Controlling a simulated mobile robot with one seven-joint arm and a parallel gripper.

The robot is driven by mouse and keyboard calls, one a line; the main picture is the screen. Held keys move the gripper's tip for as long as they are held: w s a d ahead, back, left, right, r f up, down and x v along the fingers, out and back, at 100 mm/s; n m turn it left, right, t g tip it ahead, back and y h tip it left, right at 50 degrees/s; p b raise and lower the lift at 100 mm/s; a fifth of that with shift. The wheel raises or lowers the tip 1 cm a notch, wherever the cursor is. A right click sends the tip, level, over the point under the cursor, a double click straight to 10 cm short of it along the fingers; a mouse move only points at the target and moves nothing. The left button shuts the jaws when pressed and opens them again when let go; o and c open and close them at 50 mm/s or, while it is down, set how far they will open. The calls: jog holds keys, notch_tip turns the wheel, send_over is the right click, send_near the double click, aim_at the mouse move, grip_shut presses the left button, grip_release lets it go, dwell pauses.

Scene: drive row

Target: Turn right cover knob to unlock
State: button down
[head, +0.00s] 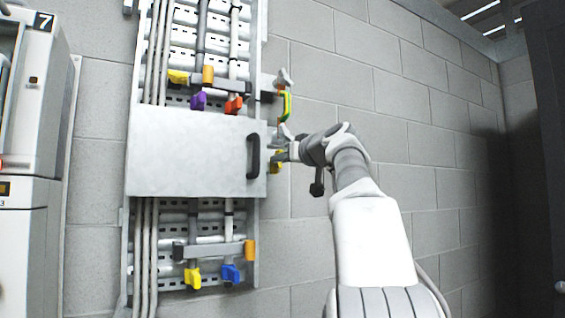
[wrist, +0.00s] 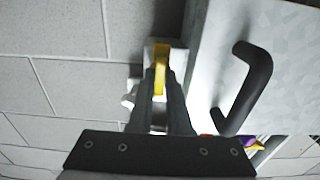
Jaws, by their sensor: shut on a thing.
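A grey metal cover (head: 190,152) with a black handle (head: 253,156) spans the middle of the wall rack. A yellow knob (head: 277,162) sits just off the cover's right edge. My gripper (head: 283,156) reaches it from the right and is shut on it. In the wrist view the yellow knob (wrist: 161,68) stands upright between my fingertips (wrist: 160,82). The cover (wrist: 220,60) and its handle (wrist: 246,88) are just to the right there. My fingers hide part of the knob and its mount.
Cables and coloured clips run above and below the cover. A green-and-yellow handle (head: 286,106) juts out above my gripper. A white cabinet (head: 30,110) stands at far left. The block wall (head: 430,150) to the right is bare.

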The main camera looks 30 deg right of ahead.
dwell(0.5)
jog(key=c, duration=0.9)
grip_release()
jog(key=shift+o, duration=0.2)
jog(key=s+a+b, duration=0.1)
jog(key=s+b, duration=0.3)
jog(key=s, duration=1.3)
jog(key=shift+s, duration=0.2)
jog(key=shift+w+a, duration=0.1)
